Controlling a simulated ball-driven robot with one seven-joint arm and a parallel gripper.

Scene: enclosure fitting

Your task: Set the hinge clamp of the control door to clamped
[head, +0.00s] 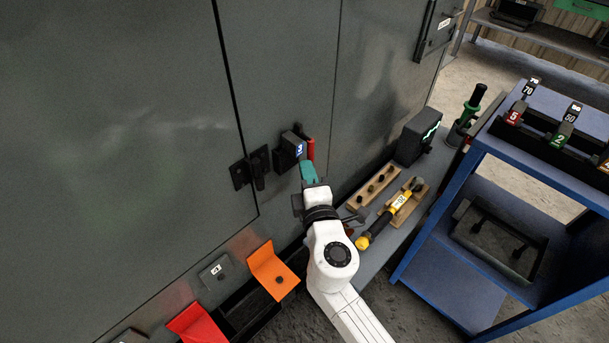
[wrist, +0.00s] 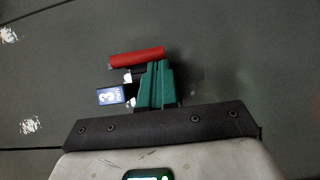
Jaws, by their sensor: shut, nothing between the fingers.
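The clamp is a dark block (head: 290,150) with a blue label marked 3, mounted on the grey enclosure wall. Its red handle (head: 311,148) stands upright at the block's right side. In the wrist view the red handle (wrist: 137,57) lies almost level, just beyond my fingers, and the blue label (wrist: 110,96) is to their left. My gripper (head: 308,172) has teal fingers, which are shut and empty, just below the handle and close to the block. The fingers also show in the wrist view (wrist: 155,85). I cannot tell whether they touch the handle. The fingers hide part of the clamp.
A black hinge-like fitting (head: 250,169) is left of the clamp, beside the door seam. Orange (head: 272,270) and red (head: 196,324) panels are below left. A yellow tool (head: 390,213) and a dark box (head: 418,137) are on a ledge at right. A blue cart (head: 445,262) stands farther right.

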